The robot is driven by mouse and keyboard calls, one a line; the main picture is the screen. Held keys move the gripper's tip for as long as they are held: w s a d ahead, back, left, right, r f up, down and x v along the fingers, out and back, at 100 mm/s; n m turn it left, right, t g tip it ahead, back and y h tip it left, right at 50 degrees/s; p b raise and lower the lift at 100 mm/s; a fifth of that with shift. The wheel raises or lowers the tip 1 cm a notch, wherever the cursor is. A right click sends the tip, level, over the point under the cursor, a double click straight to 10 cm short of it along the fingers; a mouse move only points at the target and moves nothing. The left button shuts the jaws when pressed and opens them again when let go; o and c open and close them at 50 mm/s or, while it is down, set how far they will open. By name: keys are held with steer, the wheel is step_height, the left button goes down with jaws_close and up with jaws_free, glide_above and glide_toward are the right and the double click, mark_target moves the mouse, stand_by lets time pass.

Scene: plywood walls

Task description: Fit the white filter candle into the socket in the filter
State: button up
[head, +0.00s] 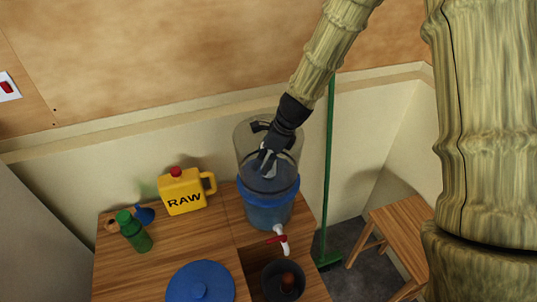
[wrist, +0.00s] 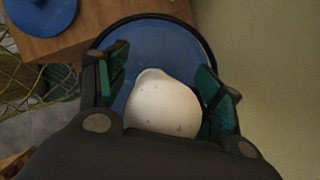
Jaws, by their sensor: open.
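The filter has a clear upper vessel (head: 243,140) on a blue lower tank (head: 268,212) with a white, red-handled tap. My gripper (head: 266,160) points down inside the clear vessel. In the wrist view the white filter candle (wrist: 163,104) shows its rounded top between the two green-padded fingers of my gripper (wrist: 166,72). The fingers are open, with a gap on each side of the candle. The blue floor (wrist: 178,42) of the vessel lies beyond it. The candle's lower end and the socket are hidden, so I cannot tell whether it is seated.
The filter stands at the right of a wooden table (head: 165,262). A blue lid (head: 200,284) and a dark pot (head: 283,284) are in front. The vessel wall surrounds my gripper.

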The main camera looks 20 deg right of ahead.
steer(key=v, duration=1.2)
